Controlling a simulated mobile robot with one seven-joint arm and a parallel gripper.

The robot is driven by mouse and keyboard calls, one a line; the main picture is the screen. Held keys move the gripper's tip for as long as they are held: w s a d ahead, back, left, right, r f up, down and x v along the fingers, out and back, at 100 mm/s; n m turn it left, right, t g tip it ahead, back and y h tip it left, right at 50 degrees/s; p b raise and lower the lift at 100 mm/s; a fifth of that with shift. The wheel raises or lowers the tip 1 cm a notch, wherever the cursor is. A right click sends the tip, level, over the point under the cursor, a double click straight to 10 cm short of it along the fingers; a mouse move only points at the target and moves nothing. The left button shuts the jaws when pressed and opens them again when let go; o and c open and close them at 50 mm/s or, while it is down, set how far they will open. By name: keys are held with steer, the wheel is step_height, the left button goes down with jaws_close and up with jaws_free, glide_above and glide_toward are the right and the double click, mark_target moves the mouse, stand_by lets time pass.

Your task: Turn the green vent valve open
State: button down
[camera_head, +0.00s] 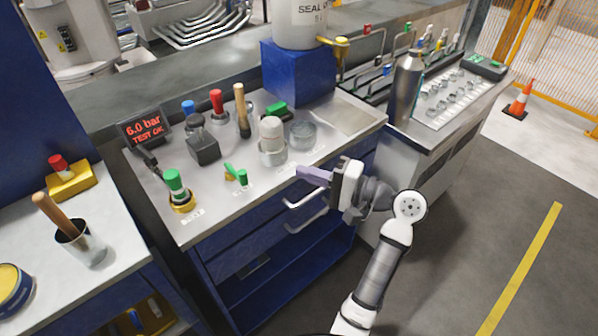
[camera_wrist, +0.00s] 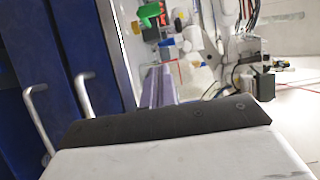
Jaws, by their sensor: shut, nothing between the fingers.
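The green vent valve (camera_head: 236,174) has a green lever handle on a small brass body and stands near the front edge of the grey bench top. In the wrist view a green lever-like part (camera_wrist: 149,12) shows near the top, probably the same valve. My gripper (camera_head: 303,173) is at the bench's front edge, to the right of the valve and clearly apart from it. Its purple-grey fingers (camera_wrist: 158,82) are shut with nothing between them and point toward the bench. The far side of the valve is hidden.
A green-capped brass fitting (camera_head: 176,188) stands left of the valve, and a white-topped cylinder (camera_head: 272,140) stands to its right. A red-lit display (camera_head: 146,127) reads "6.0 bar TEST OK". Drawer handles (camera_head: 306,210) project below my gripper. A steel bottle (camera_head: 405,88) stands farther right.

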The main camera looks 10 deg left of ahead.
mark_target(235, 171)
steer(key=p+x, duration=0.2)
steer(key=x, duration=0.5)
steer(key=shift+a+r, duration=0.15)
steer(key=shift+a, duration=0.25)
steer(key=shift+s+a+p, duration=0.5)
steer(key=shift+s+a, duration=0.1)
steer(key=shift+s, duration=0.3)
steer(key=shift+s+a, duration=0.4)
steer(key=shift+s, duration=0.45)
steer(key=shift+t, duration=0.3)
